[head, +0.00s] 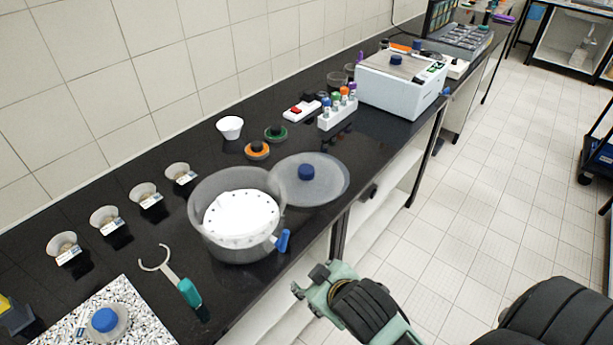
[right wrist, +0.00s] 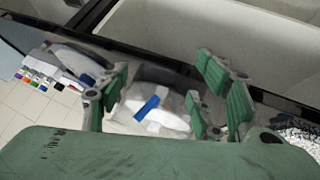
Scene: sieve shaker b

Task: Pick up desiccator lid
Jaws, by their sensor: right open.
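The desiccator lid (head: 325,187) is a round translucent disc with a blue knob (head: 306,172). In the head view it lies on the black bench just right of the desiccator base (head: 205,230), a clear bowl with a white perforated plate and a blue stopcock (head: 283,241). My right gripper (head: 308,283) is open and empty, in front of the bench edge, below the lid and apart from it. In the right wrist view its green fingers (right wrist: 165,95) are spread; a whitish shape with a blue bar (right wrist: 147,108) shows between them, not clearly identifiable. My left gripper is out of view.
Two knobbed discs, orange (head: 257,151) and green (head: 276,134), a tube rack (head: 338,113) and a white instrument (head: 400,85) stand behind. Floor in front is clear.

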